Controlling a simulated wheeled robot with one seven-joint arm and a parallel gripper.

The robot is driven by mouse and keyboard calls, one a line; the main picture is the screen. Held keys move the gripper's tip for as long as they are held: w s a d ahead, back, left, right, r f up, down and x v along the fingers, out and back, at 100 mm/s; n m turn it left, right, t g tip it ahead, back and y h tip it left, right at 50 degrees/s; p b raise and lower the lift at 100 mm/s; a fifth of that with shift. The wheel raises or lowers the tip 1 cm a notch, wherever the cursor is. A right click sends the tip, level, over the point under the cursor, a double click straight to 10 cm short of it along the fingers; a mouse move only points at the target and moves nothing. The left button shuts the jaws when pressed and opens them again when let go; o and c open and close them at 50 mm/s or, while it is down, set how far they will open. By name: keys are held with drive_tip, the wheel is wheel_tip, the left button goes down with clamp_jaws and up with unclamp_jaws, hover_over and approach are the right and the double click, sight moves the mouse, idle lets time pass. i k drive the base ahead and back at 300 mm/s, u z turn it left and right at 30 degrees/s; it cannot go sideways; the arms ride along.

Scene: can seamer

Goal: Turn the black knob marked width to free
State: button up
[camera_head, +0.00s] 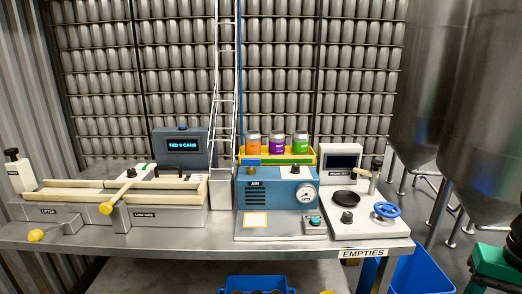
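Several black knobs show on the bench, and I cannot read the word width beside any of them. One black knob (12,153) tops a pale post at the far left, with a small label too small to read. Another black knob (131,173) stands on the left machine (170,216) near the yellow handle. A third black knob (296,169) is on top of the blue air box, and a fourth black knob (347,217) is on the right-hand machine. I cannot tell any knob's setting. My gripper is not in view.
The grey bench (120,240) carries pale rails and a yellow T-handle (114,200). The blue box (264,200), three coloured cans (277,147) and a blue handwheel (386,210) stand to the right. A green and black object (495,265) is at the lower right edge.

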sight(132, 172)
drive_tip(key=u, duration=0.05)
drive_tip(key=k, duration=0.65)
drive_tip(key=z, duration=0.25)
drive_tip(key=i, duration=1.75)
drive_tip(key=u, duration=0.7)
